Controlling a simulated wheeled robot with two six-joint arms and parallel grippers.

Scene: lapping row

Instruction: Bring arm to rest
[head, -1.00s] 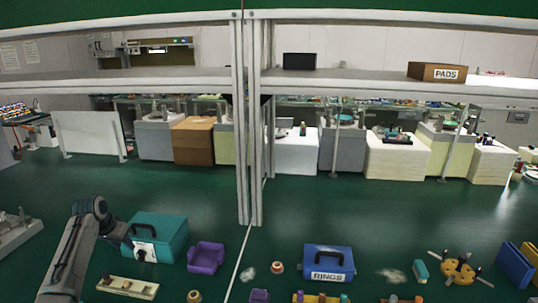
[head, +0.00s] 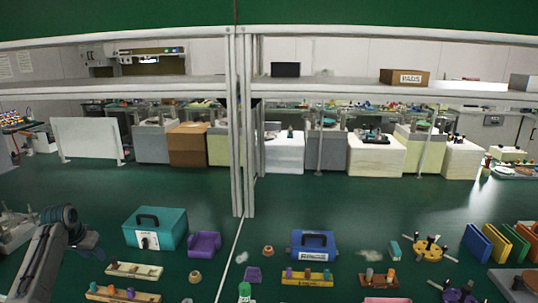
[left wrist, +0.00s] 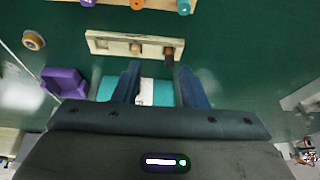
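My left gripper (head: 92,246) is at the lower left of the head view, just left of the teal case (head: 170,232). In the left wrist view the gripper (left wrist: 160,72) has its two blue fingers spread apart with nothing held between them. The teal case (left wrist: 155,92) with its white label shows beyond and between the fingers. My right gripper is in neither view.
A pale wooden rack (head: 133,271), a purple holder (head: 204,243) and a blue RINGS case (head: 314,243) stand on the green surface. A white shelf post (head: 238,150) rises mid-view. Green surface behind the cases is clear.

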